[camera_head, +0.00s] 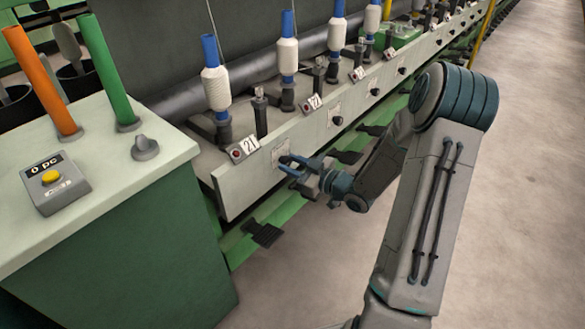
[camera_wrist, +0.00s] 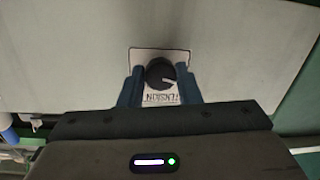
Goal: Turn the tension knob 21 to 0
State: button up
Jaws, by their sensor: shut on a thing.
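The tension knob 21 is a round black knob (camera_wrist: 160,72) with a white pointer mark, in the wrist view. It sits on a pale dial plate whose lettering is partly hidden and appears upside down. The white mark points to the right and slightly down in that view. My gripper (camera_wrist: 160,88) has its blue fingers on both sides of the knob, shut on it. In the head view my gripper (camera_head: 288,163) is at the front panel, below and right of the "21" label (camera_head: 249,144); its fingers hide the knob there.
The pale front rail (camera_head: 240,190) runs away to the upper right with more knobs (camera_head: 338,120), labels and white bobbins (camera_head: 216,88). A green cabinet (camera_head: 110,250) with a yellow-button box (camera_head: 53,183) stands at left. A black pedal (camera_head: 263,233) sits below. The floor at right is clear.

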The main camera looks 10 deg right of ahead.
jog(key=shift+s+f+n, duration=0.1)
jog(key=shift+f+n, duration=0.05)
jog(key=shift+n, duration=0.15)
dwell(0.4)
jog(key=o, duration=1)
jog(key=shift+c, duration=0.2)
jog(key=shift+d, duration=0.1)
jog(key=p+v, duration=0.3)
jog(key=v, duration=1)
jog(key=shift+s, duration=0.35)
jog(key=shift+d, duration=0.15)
